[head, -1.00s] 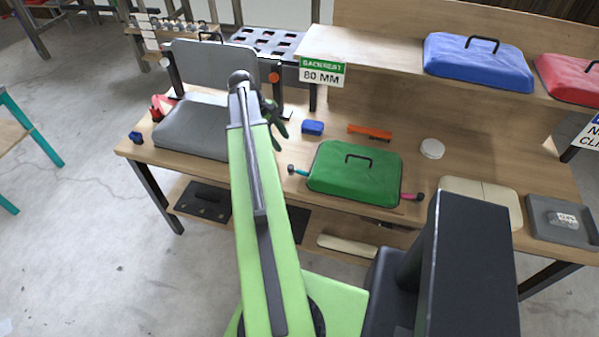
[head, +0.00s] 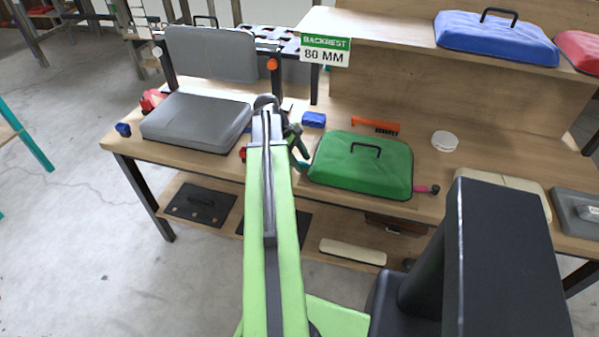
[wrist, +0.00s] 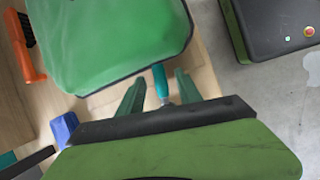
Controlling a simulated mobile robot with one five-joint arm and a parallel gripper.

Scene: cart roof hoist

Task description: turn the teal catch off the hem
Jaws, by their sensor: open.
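The green cushion (head: 345,165) lies on the bench, with a black handle on top. It also fills the upper part of the wrist view (wrist: 115,40). The teal catch (wrist: 159,78) sticks out from the cushion's hem and lies between my two green fingers, with open space on either side. My gripper (wrist: 160,80) is open around the catch, close to the hem; I cannot tell how deep the catch sits between the fingers. In the head view my gripper (head: 299,148) is at the cushion's left edge, and my arm hides part of that area.
A pink catch (head: 422,189) sits at the cushion's right side. An orange brush (head: 375,126) and a blue block (head: 314,119) lie behind the cushion. A grey seat (head: 195,122) stands left of my arm. A white disc (head: 444,141) lies to the right.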

